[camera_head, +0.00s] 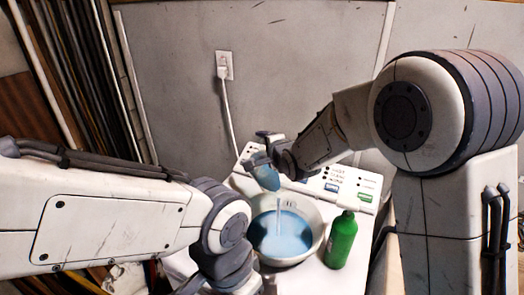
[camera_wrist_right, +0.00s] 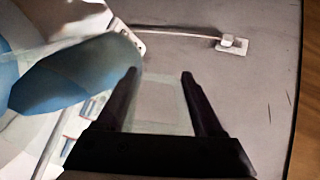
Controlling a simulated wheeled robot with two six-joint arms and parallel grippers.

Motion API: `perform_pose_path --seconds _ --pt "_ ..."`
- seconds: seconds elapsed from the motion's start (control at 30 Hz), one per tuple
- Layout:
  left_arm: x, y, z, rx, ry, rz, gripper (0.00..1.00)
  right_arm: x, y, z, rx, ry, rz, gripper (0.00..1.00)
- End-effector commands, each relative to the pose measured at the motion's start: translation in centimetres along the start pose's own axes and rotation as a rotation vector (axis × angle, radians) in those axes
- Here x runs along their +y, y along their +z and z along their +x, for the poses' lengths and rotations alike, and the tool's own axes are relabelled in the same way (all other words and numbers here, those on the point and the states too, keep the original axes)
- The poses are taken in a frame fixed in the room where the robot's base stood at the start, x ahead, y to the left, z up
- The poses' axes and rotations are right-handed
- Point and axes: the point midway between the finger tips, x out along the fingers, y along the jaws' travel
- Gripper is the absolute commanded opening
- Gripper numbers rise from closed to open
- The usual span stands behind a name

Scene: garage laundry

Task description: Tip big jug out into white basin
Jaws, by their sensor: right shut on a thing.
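The big jug (camera_head: 266,176) is tilted mouth-down above the white basin (camera_head: 315,222), apart from it. A thin pale-blue stream runs from it into the basin, which holds blue liquid (camera_head: 285,238). My right gripper (camera_head: 271,148) is shut on the jug at its upper part. In the right wrist view, the two dark fingers (camera_wrist_right: 160,82) have a clear part between them, and the blue-filled jug body (camera_wrist_right: 78,75) lies left of them. My left arm comes in from the left; its fingers are outside the picture.
A green bottle (camera_head: 341,240) stands upright just right of the basin. Behind is a white control panel (camera_head: 352,188) with buttons. A cable runs up to a wall socket (camera_head: 224,66). Long planks (camera_head: 75,80) lean at the far left.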

Motion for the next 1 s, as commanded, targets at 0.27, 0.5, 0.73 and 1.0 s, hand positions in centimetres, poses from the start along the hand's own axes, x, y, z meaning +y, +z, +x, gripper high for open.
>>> perform_pose_path --seconds 0.27,0.5,0.73,1.0 --pt "-0.1 0.1 1.9 0.0 0.0 0.0 0.5 -0.4 0.0 -0.8 0.002 -0.059 0.0 0.0" --pt "-0.2 0.2 3.2 0.0 0.0 0.0 0.5 -0.9 0.0 -1.5 0.003 -0.107 0.0 0.0" --pt "-0.3 0.2 4.4 0.0 0.0 0.0 0.5 -1.4 -0.1 -2.2 0.004 -0.153 0.0 0.0" --pt "-0.4 0.3 5.9 0.0 0.0 0.0 0.5 -2.0 -0.1 -3.0 0.005 -0.206 0.0 0.0"
